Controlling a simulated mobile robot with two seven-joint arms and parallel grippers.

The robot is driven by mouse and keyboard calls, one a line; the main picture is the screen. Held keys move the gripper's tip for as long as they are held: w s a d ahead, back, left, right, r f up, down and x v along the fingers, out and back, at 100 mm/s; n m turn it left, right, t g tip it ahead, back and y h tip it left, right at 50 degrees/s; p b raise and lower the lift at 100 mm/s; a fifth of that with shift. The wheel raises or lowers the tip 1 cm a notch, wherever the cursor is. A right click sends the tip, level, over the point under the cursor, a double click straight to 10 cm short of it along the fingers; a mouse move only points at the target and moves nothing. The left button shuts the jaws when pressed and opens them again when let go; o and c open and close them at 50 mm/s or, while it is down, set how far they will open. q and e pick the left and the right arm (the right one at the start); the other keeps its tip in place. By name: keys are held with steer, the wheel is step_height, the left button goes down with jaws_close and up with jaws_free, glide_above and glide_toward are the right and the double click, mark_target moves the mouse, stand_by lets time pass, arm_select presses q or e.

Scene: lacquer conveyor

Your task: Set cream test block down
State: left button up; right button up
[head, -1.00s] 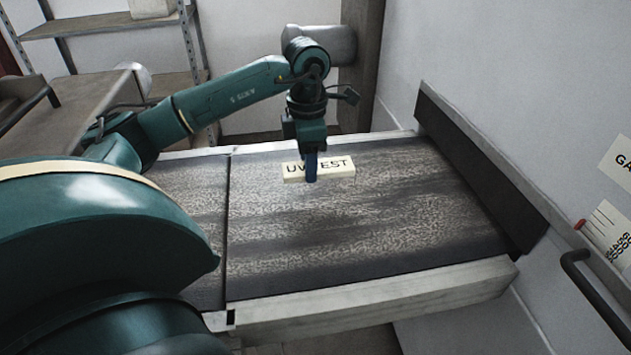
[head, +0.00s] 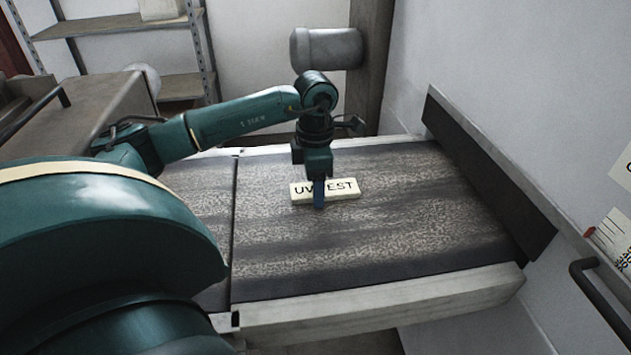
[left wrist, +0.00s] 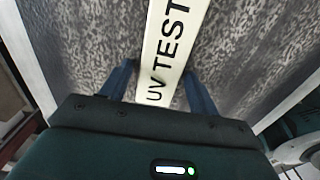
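The cream test block (head: 343,188), a flat bar lettered "UV TEST", is at the far middle of the dark conveyor belt (head: 370,240). My left gripper (head: 319,202) points down over it, and a blue finger covers part of its lettering. My right gripper is out of view.
A pale rail (head: 380,305) edges the near side of the belt, and a dark raised guard (head: 490,175) stands at its right end. A grey cylinder (head: 326,48) sits behind the arm. The belt is bare around the block.

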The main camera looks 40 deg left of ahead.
arm_select(q)
steer(key=shift+o, duration=0.4)
steer(key=shift+r, duration=0.15)
step_height(320, 180, up, 12)
steer(key=shift+d, duration=0.1)
stand_by(0.7)
